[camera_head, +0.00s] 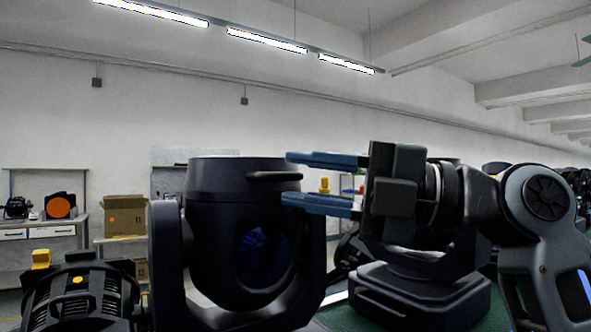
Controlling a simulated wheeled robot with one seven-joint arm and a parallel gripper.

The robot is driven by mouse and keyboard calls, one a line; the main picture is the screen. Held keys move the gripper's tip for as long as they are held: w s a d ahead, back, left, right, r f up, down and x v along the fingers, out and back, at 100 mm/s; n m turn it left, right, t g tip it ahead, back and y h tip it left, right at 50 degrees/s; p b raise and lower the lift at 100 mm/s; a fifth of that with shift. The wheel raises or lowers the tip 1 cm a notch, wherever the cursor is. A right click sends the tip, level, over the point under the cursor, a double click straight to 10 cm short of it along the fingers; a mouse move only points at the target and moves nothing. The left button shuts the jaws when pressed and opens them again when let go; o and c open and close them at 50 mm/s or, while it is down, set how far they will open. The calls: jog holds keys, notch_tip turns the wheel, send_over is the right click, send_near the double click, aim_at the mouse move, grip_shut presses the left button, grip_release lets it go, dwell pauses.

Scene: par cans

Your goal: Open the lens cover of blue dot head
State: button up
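A large black moving head (222,215) stands upright in its yoke at the centre. A round, dark bluish face (262,255) shows low on its front; I cannot tell a separate blue dot. A short dark bar (272,176) sticks out near its top right. My gripper (287,178) reaches in from the right with two blue fingers spread apart, one above and one below the bar's level. Nothing shows held between them. The bar's right end appears between the fingertips; I cannot tell whether they touch it. Another black head's base (420,295) stands behind my arm, mostly hidden.
A black lamp with a yellow dot (77,280) sits at the lower left, close to the head's yoke. A green surface (345,318) shows between the bases. Cardboard boxes (125,216) and a shelf with an orange disc (60,207) stand far back.

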jog(key=shift+x, duration=0.75)
jog(key=shift+c, duration=0.4)
grip_shut()
